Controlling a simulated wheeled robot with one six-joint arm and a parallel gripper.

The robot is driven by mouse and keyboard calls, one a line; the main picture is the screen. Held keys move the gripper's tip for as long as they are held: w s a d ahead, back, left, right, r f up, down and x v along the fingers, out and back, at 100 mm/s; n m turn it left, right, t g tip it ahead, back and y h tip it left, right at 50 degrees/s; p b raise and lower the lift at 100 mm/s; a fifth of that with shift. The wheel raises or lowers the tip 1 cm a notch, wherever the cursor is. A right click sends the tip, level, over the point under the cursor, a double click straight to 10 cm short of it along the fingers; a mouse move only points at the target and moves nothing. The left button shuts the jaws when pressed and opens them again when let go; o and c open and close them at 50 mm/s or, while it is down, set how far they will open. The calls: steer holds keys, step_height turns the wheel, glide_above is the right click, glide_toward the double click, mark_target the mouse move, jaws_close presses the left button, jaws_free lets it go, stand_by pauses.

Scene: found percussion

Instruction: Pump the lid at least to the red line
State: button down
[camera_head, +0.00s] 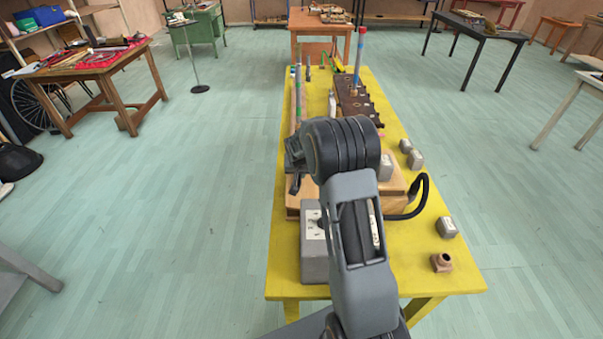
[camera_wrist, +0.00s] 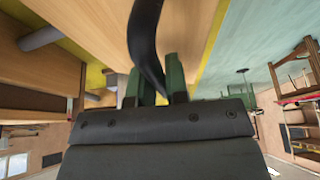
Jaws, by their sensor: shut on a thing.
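My gripper (camera_wrist: 157,80) is in the wrist view, its two green-padded fingers around a curved black strip (camera_wrist: 144,35), and it is shut on it. Pale wooden panels (camera_wrist: 192,22) lie beyond the strip and fill the upper part of that view. In the head view my arm covers most of a wooden box (camera_head: 395,198) on the yellow table (camera_head: 455,270). A black hose-like loop (camera_head: 424,190) curves out from its right side. I cannot make out which part is the lid, and no red line can be identified.
A grey box (camera_head: 314,262) stands left of my arm. Several small grey blocks (camera_head: 447,227) and a brown fitting (camera_head: 441,262) lie on the right. A dark brown slotted block (camera_head: 355,102) with an upright rod (camera_head: 359,55) stands farther back.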

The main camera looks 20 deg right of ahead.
steer(key=shift+w+a, duration=0.1)
steer(key=shift+w+a+f+b, duration=0.15)
steer(key=shift+a+f+b, duration=0.3)
steer(key=shift+f+b, duration=0.25)
steer(key=shift+r, duration=0.1)
